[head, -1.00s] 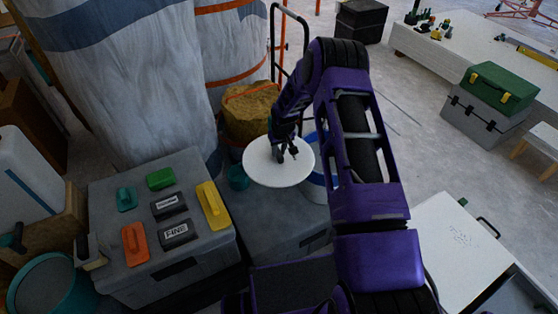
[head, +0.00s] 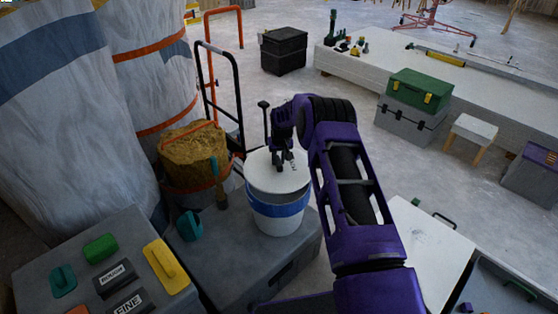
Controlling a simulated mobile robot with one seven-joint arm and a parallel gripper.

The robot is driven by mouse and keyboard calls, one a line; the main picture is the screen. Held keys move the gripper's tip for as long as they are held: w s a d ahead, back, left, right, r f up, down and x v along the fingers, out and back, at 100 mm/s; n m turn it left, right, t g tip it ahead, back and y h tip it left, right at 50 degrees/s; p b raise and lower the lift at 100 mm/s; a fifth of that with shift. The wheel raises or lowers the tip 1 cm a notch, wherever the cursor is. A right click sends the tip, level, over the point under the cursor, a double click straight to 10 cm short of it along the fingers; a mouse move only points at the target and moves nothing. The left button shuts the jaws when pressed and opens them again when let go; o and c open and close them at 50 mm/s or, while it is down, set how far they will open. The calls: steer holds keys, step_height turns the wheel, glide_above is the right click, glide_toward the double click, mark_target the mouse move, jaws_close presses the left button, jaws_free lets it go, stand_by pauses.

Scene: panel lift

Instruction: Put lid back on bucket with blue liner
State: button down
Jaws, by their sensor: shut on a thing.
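The bucket (head: 277,221) is white with a blue band below its rim and stands on a grey box. The round white lid (head: 262,179) is over the bucket's mouth and looks roughly level. I cannot tell whether it is fully seated on the rim. My gripper (head: 285,168) is above the lid, shut on it near its middle; the fingertips partly hide the grip. The inside of the bucket is hidden by the lid.
The grey box (head: 225,262) also holds a teal tool (head: 189,226). A bucket of brown material (head: 196,157) stands behind left. A grey case (head: 190,296) with colored sanding blocks is front left. A black hand cart (head: 207,85) stands behind.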

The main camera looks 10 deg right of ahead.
steer(key=shift+f+b, duration=0.3)
steer(key=shift+f, duration=2.4)
steer(key=shift+f, duration=0.2)
steer(key=shift+c, duration=0.6)
jaws_free()
steer(key=shift+r+p, duration=1.1)
steer(key=shift+r, duration=2.4)
steer(key=shift+c, duration=0.2)
jaws_close()
